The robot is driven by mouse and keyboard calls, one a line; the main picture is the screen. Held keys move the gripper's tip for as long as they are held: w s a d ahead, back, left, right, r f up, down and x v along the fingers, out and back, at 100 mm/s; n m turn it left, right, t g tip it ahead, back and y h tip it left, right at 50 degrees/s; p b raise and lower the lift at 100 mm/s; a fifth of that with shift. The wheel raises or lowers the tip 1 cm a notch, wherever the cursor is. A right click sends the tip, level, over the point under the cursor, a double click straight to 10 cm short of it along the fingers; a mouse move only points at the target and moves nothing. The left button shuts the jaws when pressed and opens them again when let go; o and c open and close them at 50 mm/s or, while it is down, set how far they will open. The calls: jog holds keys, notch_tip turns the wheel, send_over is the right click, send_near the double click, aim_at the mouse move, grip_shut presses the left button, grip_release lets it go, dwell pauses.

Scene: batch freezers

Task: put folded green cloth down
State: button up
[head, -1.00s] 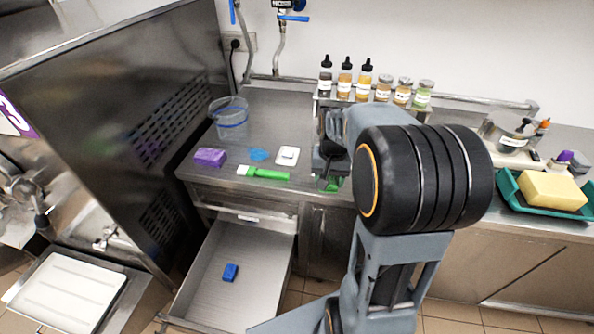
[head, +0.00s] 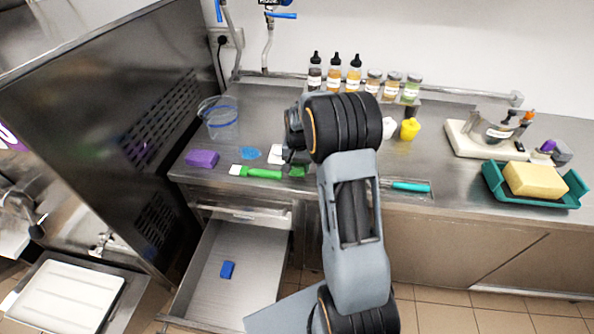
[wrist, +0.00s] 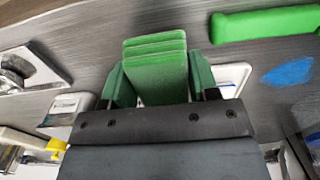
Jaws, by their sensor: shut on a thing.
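The folded green cloth (wrist: 155,68) shows in the wrist view as several stacked layers. My gripper (wrist: 160,88) is shut on it, with one green finger on each side. In the head view my gripper (head: 296,160) is over the front part of the steel counter (head: 330,180), mostly hidden by my arm. A small green part of the cloth (head: 297,171) shows below it. I cannot tell whether the cloth touches the counter.
A green-handled tool (head: 257,173), blue patch (head: 250,153), white item (head: 275,153) and purple block (head: 202,158) lie close to the left. A teal-handled tool (head: 410,186) lies right. Below, an open drawer (head: 212,300) holds a blue block (head: 227,269). Bottles (head: 334,75) stand behind.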

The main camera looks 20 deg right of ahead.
aim_at(297, 172)
jog(key=shift+w+a+f+p, duration=0.15)
jog(key=shift+f+p, duration=0.15)
jog(key=shift+f, duration=0.35)
jog(key=shift+w+d+f+p, duration=0.15)
jog(key=shift+f+p, duration=0.15)
jog(key=shift+f, duration=0.3)
jog(key=shift+a+f, duration=0.1)
jog(key=shift+f, duration=0.55)
jog(key=shift+f, duration=0.1)
jog(key=shift+f, duration=0.15)
jog(key=o, duration=1)
jog(key=shift+c, duration=0.2)
